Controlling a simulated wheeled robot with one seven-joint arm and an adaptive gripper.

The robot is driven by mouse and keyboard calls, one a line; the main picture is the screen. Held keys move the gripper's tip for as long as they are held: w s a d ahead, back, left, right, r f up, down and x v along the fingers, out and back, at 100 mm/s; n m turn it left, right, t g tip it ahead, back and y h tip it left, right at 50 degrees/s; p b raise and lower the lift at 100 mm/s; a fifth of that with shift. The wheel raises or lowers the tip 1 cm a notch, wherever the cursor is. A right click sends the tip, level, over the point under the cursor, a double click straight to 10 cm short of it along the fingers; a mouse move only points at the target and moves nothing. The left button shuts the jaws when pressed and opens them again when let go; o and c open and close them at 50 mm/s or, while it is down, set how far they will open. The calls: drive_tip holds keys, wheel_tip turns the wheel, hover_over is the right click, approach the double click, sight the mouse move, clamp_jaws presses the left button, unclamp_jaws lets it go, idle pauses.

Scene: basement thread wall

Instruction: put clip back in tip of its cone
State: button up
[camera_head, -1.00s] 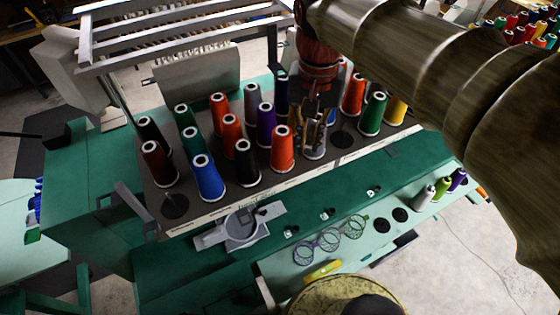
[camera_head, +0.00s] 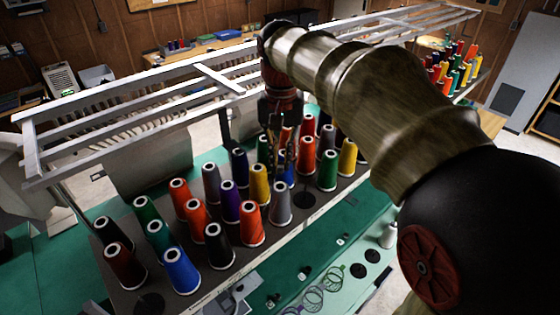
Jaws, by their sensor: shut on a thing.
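My gripper (camera_head: 280,172) points down among the thread cones near the middle of the rack. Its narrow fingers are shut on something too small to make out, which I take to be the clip. A blue cone (camera_head: 287,180) stands just behind or beside the fingertips; I cannot tell whether they touch. A grey cone (camera_head: 280,205) stands in front, a yellow cone (camera_head: 259,186) to the left, and an orange-red cone (camera_head: 305,157) to the right. The cone tips nearest the fingers are partly hidden by the gripper.
Several upright cones crowd the dark rack (camera_head: 232,272). A bare round spot (camera_head: 304,199) lies right of the grey cone. White rails (camera_head: 130,105) run above and behind. Glasses (camera_head: 312,299) and small parts lie on the green table (camera_head: 345,215) in front.

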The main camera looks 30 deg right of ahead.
drive_tip(key=shift+w+a+f+b, duration=0.15)
drive_tip(key=shift+f+b, duration=0.3)
drive_tip(key=shift+f, duration=0.3)
drive_tip(key=shift+f+b, duration=1.35)
drive_tip(key=shift+f, duration=0.6)
drive_tip(key=shift+f, duration=0.25)
drive_tip(key=o, duration=0.7)
drive_tip(key=shift+c, duration=0.2)
drive_tip(key=shift+o, duration=0.7)
drive_tip(key=shift+r, duration=0.1)
wheel_tip(320, 180, up, 12)
drive_tip(key=shift+f, duration=0.1)
